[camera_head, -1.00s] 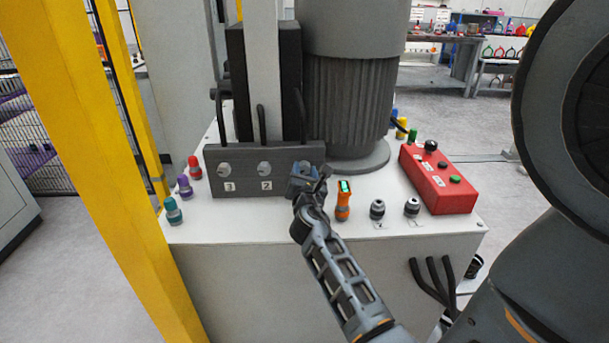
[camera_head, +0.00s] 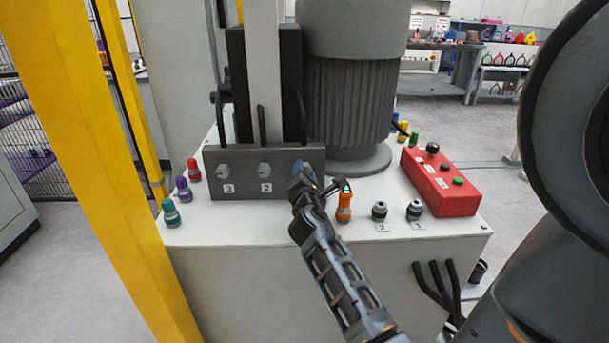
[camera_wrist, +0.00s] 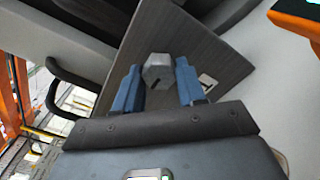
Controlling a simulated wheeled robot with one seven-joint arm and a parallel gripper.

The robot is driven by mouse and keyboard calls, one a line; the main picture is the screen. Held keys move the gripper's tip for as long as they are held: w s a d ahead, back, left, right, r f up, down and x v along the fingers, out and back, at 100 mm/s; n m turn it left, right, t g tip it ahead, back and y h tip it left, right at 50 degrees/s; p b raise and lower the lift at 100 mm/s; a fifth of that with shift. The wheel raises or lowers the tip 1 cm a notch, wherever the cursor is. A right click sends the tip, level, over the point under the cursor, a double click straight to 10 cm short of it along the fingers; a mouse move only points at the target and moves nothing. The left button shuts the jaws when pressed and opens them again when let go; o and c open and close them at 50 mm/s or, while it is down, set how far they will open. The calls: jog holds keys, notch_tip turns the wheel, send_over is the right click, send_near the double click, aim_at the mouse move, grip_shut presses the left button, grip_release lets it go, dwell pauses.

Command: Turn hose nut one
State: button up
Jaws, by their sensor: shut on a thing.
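A dark grey block (camera_head: 240,190) on the white bench top carries a row of grey nuts on its front. My gripper (camera_head: 303,182) is at the right end of this row and hides most of that nut in the head view. In the wrist view, a grey hexagonal nut (camera_wrist: 157,70) sits between the two blue fingers of my gripper (camera_wrist: 157,88), which are shut on it. A white label that looks like a 1 (camera_wrist: 207,83) is beside it. The other two nuts, left (camera_head: 223,171) and middle (camera_head: 265,170), are free, with labels below that look like 3 and 2.
An orange device (camera_head: 344,206) stands close right of my gripper, then two grey fittings (camera_head: 379,210) and a red control box (camera_head: 441,182). Coloured fittings (camera_head: 182,188) stand at left. Black hoses rise behind the block. A yellow post (camera_head: 95,150) stands further left.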

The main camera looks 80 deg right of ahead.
jog(key=o, duration=1.1)
jog(key=shift+c, duration=0.2)
jog(key=b+v, duration=0.1)
jog(key=v, duration=0.6)
jog(key=shift+a, duration=0.4)
jog(key=shift+s, duration=0.15)
